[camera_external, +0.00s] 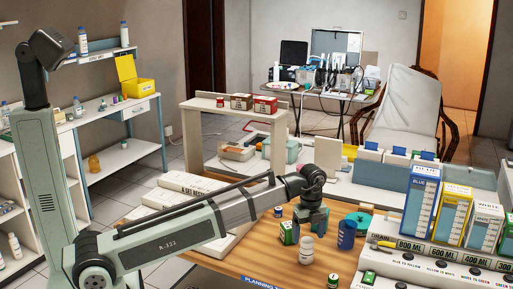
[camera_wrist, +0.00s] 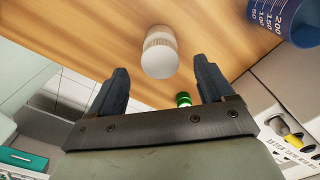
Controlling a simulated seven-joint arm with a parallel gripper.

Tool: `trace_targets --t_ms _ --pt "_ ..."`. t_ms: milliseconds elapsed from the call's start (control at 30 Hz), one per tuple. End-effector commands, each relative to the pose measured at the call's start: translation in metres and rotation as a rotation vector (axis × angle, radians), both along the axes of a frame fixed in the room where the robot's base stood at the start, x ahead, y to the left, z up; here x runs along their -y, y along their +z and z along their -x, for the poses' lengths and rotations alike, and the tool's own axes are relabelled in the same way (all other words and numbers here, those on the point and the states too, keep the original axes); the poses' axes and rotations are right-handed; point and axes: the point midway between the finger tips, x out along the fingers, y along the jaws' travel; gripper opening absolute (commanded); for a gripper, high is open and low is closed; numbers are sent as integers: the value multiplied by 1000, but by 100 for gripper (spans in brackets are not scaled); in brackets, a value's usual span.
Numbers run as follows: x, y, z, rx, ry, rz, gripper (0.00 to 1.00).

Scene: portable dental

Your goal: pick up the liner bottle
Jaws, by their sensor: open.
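A small white bottle (camera_external: 307,248) stands on the wooden table in front of my gripper (camera_external: 311,218). It also shows in the wrist view (camera_wrist: 159,54), ahead of and between my two open fingers (camera_wrist: 158,70), with nothing held. I cannot tell whether a finger touches it. A small green-and-white jar (camera_external: 333,281) stands nearer the table's front edge. It appears partly hidden behind the gripper body in the wrist view (camera_wrist: 183,99). No readable label tells me which one is the liner bottle.
A green box (camera_external: 288,233) stands just left of the white bottle. A blue cup (camera_external: 346,235) stands to its right, marked with numbers in the wrist view (camera_wrist: 292,18). A teal disc (camera_external: 357,220) lies behind. Dispensers (camera_external: 455,215) fill the right. The table's front left is clear.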

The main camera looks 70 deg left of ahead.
Motion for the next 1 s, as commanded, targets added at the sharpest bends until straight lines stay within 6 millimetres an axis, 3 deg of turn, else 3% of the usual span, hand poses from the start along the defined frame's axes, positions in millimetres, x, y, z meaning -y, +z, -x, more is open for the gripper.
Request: trace_targets --t_ms 200,567,1000 --pt "0 -24 0 0 0 0 81" --pt "-1 -37 0 0 0 0 81" --pt "-3 -81 0 1 0 0 81"
